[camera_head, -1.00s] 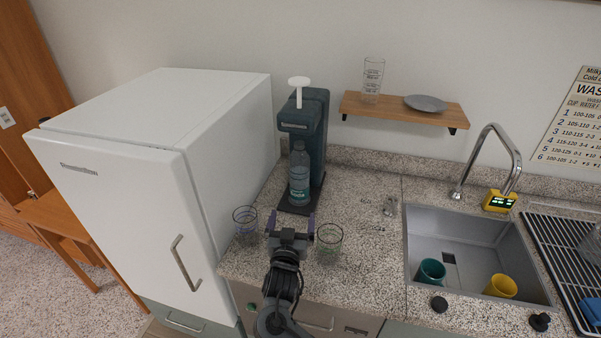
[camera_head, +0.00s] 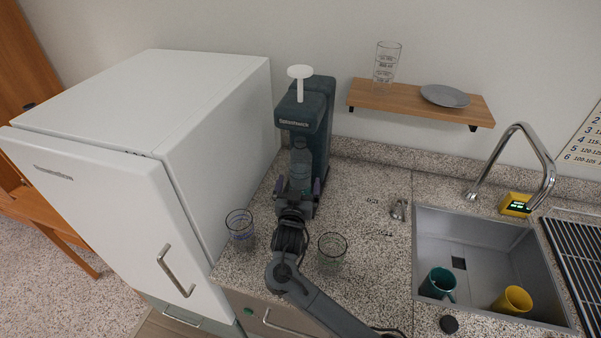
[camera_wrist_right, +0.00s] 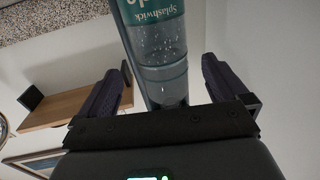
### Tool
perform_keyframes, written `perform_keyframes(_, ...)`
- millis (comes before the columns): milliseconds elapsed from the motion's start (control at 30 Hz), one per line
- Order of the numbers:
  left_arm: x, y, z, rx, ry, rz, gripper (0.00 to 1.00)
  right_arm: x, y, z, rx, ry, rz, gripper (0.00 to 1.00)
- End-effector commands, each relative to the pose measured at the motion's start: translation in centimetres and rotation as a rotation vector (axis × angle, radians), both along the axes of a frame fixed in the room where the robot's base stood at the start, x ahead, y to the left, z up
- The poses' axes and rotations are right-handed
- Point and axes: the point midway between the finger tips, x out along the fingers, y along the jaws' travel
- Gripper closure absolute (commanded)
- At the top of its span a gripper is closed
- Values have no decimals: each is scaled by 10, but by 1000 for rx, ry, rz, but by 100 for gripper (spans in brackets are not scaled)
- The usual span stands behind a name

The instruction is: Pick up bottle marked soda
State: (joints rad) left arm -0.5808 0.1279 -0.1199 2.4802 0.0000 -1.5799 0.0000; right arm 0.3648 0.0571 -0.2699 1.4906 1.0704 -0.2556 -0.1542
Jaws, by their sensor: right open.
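The clear bottle (camera_head: 300,166) with a teal label stands upright in the dark soda machine (camera_head: 315,120) in the head view. In the right wrist view the bottle (camera_wrist_right: 162,60) shows "Splashwick" on its label, and the rest of the label is partly cut off. My right gripper (camera_head: 299,186) is open at the front of the bottle's lower part. In the wrist view its two purple-padded fingers (camera_wrist_right: 165,85) are on either side of the bottle, with gaps visible. My left gripper is not in view.
A white fridge (camera_head: 190,130) is close on the left. The sink (camera_head: 480,240) holds two cups.

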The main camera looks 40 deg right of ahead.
Motion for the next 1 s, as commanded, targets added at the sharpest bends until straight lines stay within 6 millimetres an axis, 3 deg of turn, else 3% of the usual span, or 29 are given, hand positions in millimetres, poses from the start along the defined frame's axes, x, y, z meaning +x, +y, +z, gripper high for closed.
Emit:
perform_keyframes(267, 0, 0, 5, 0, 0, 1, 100, 11, -12, 2, 0, 0, -2, 0)
perform_keyframes(633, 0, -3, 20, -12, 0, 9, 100, 41, -39, 2, -1, 1, -2, 0)
perform_keyframes(1000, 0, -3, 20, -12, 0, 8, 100, 46, -44, 0, 1, 0, -1, 0)
